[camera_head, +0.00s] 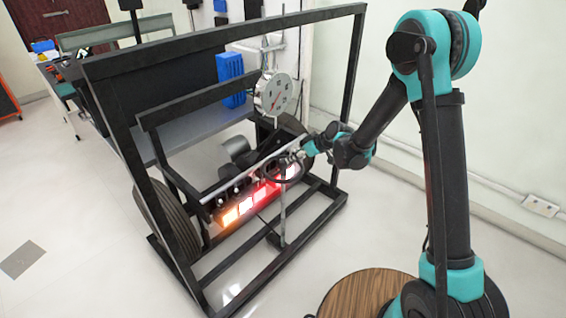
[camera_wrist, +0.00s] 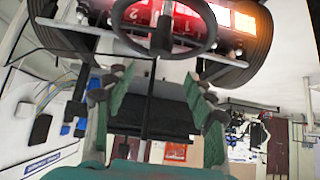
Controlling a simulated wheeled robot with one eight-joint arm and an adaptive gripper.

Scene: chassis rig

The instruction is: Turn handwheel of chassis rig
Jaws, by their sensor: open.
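The handwheel (camera_wrist: 186,49) is a dark ring with a central hub at the top of the wrist view, partly cut off by the frame edge. In the head view the handwheel (camera_head: 268,175) sits at the front of the chassis rig (camera_head: 213,47), beside the lit panel, and my gripper partly overlaps it. My gripper (camera_head: 304,150) is close to the wheel at the rig's right side. In the wrist view my gripper (camera_wrist: 152,90) has its two green fingers spread apart with nothing between them. I cannot tell whether it touches the wheel.
A round gauge (camera_head: 273,93) stands above the wheel on the rig. Lit red and orange number panels (camera_head: 245,205) lie below it. Black tyres (camera_head: 168,222) flank the rig, and frame bars surround the wheel.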

